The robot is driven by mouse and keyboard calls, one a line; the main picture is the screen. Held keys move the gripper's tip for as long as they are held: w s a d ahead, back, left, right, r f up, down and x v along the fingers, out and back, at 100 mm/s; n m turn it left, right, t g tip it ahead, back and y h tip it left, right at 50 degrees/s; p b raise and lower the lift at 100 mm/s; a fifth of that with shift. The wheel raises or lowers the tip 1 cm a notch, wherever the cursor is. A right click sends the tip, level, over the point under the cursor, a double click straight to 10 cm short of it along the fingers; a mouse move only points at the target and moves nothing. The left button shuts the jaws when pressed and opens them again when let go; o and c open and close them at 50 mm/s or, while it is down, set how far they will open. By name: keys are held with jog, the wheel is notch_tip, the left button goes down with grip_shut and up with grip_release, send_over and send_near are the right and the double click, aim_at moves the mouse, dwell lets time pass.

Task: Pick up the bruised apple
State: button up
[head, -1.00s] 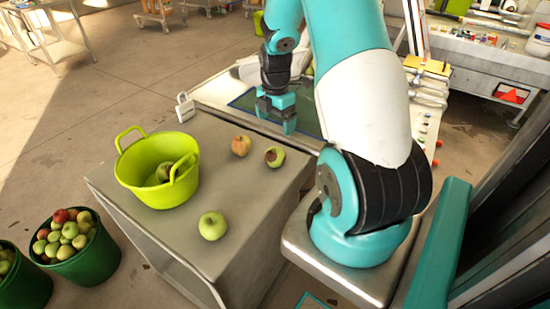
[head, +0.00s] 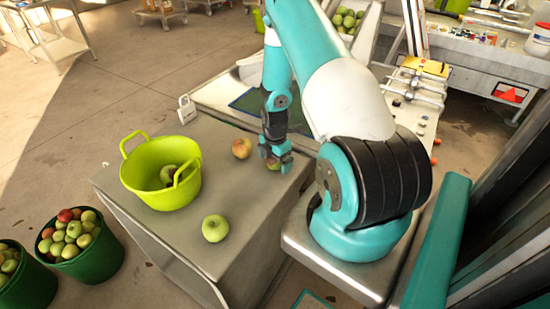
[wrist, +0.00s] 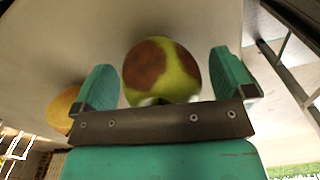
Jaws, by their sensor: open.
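The bruised apple (wrist: 160,72) is yellow-green with large brown patches. In the head view my gripper (head: 276,162) is low over the far right part of the grey table (head: 240,195). There it covers most of the bruised apple (head: 273,164). The jaws are not closed on it.
A red-yellow apple (head: 241,148) lies just left of my gripper, and shows in the wrist view (wrist: 62,108). A green apple (head: 215,228) lies nearer the front. A lime tub (head: 160,190) holding an apple stands at left. Green buckets (head: 92,262) of apples stand on the floor.

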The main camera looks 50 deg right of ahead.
jog(key=shift+f, duration=0.2)
jog(key=c, duration=1.1)
jog(key=shift+o, duration=0.2)
jog(key=shift+r, duration=0.1)
notch_tip(320, 180, up, 20)
jog(key=b, duration=0.2)
jog(key=shift+b, duration=0.3)
